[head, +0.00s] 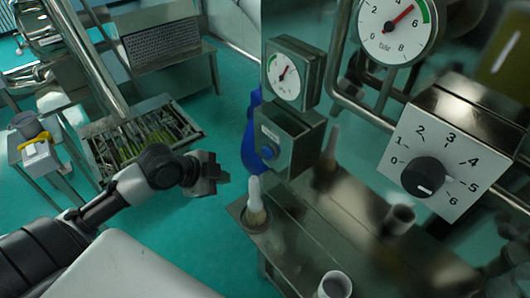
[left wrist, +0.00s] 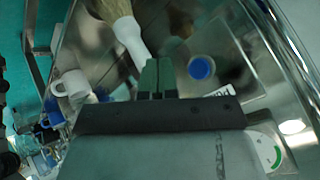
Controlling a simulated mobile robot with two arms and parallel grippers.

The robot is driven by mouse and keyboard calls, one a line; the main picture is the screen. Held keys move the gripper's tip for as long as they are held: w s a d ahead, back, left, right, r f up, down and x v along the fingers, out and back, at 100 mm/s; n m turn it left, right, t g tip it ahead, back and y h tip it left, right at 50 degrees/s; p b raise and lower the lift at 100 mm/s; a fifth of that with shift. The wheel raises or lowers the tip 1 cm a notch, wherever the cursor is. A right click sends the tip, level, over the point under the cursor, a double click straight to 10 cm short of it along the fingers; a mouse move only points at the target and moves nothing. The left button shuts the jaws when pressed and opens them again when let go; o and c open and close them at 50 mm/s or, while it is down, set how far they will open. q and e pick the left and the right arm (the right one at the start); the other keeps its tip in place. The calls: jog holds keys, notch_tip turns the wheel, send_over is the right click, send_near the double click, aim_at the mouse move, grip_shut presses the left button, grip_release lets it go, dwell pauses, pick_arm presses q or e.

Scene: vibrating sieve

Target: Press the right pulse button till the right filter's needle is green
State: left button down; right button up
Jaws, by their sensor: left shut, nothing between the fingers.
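In the left wrist view a blue button (left wrist: 201,68) shows just right of my fingertips, and part of a dial with a green arc (left wrist: 272,152) shows at the lower right. My left gripper (head: 222,180) is shut and empty, left of the button box and apart from it. My right gripper is not in view.
A large bar gauge (head: 396,27) and a numbered knob (head: 424,176) are at the right. A blue bottle-like thing (head: 250,140) is behind the button box.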

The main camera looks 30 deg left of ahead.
pick_arm(q)
jog(key=w+d, duration=0.3)
jog(key=w, duration=0.5)
jog(key=shift+d, duration=0.15)
jog(key=shift+w, duration=0.2)
dwell(1.9)
jog(key=shift+w+d, duration=0.2)
jog(key=shift+w, duration=0.1)
jog(key=shift+w+d, duration=0.15)
jog(key=shift+w, duration=0.25)
dwell(0.8)
jog(key=shift+s, duration=0.1)
jog(key=shift+s+a, duration=0.3)
jog(key=shift+s, duration=0.45)
jog(key=shift+s+a, duration=0.35)
jog(key=shift+s, duration=0.4)
jog(key=shift+s+a, duration=0.3)
jog(key=shift+s, duration=0.5)
jog(key=shift+s+a, duration=0.35)
jog(key=shift+s, duration=0.4)
